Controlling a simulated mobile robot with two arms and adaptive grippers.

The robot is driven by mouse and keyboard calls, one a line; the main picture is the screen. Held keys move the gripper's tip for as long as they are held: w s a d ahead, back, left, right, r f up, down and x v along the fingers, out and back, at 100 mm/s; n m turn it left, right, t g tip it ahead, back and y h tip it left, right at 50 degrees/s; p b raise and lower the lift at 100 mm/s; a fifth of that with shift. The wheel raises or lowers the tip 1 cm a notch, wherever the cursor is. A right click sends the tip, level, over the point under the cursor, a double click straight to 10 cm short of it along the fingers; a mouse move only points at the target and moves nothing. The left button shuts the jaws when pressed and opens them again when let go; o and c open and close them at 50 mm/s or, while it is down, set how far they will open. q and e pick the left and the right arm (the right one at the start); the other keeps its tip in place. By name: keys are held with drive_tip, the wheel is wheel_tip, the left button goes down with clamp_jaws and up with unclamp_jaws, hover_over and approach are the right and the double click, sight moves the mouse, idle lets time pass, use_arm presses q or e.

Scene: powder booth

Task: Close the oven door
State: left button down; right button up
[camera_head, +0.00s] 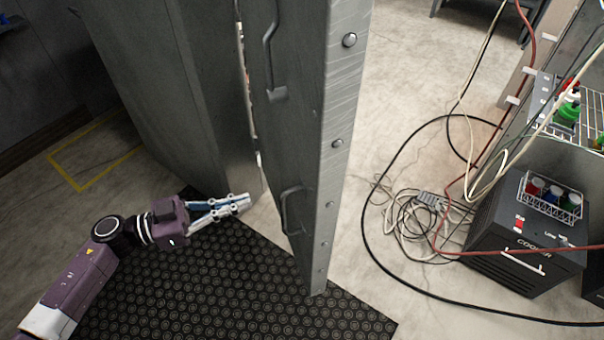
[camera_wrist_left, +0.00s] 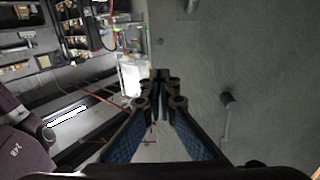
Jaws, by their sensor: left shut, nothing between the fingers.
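The oven door (camera_head: 340,110) is a tall grey metal panel standing open, seen nearly edge-on in the head view. Two handles, an upper one (camera_head: 270,60) and a lower one (camera_head: 291,210), sit on its left-hand face. The grey oven body (camera_head: 165,75) is to its left, with a narrow gap between them in the picture. My left gripper (camera_head: 246,202) is shut and empty, left of the lower handle and apart from it. In the left wrist view the gripper's fingertips (camera_wrist_left: 160,85) meet in front of a grey panel (camera_wrist_left: 250,55) with a handle (camera_wrist_left: 228,105). My right gripper is out of view.
A black studded mat (camera_head: 215,285) covers the floor under my arm. Right of the door, coiled cables (camera_head: 415,215) lie on the concrete. A black cooler box (camera_head: 520,235) carrying a wire basket of jars (camera_head: 550,195) and a wire rack stand further right.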

sight(313, 183)
use_arm(q)
drive_tip(key=p+x, duration=0.4)
drive_tip(key=x, duration=0.9)
drive_tip(key=shift+s+r, duration=0.1)
drive_tip(key=shift+r, duration=0.05)
drive_tip(key=shift+d, duration=0.45)
drive_tip(key=shift+w, duration=0.2)
